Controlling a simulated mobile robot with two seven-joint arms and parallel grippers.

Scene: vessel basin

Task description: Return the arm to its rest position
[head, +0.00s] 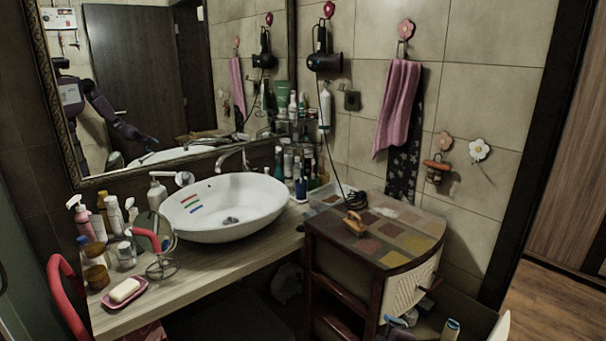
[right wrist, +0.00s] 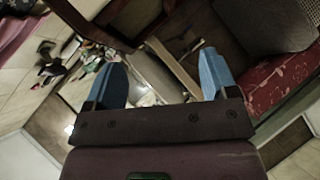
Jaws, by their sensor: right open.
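My right gripper (right wrist: 162,70) shows in the right wrist view with its two blue fingers spread wide apart. Nothing is between the fingers, and the room appears tilted behind them. The head view shows neither gripper directly. In the mirror (head: 150,85) there, a dark robot arm is reflected at the left, but I cannot tell which arm it is. The white vessel basin (head: 260,208) stands on the wooden counter (head: 205,262), with coloured stripes inside it. My left gripper is out of sight.
A cabinet with a patchwork top (head: 405,240) stands right of the basin, with a brown brush-like object (head: 355,223) on it. Bottles, a round mirror and a soap dish (head: 125,294) crowd the counter's left. A hair dryer (head: 325,62) and pink towel (head: 397,105) hang on the wall.

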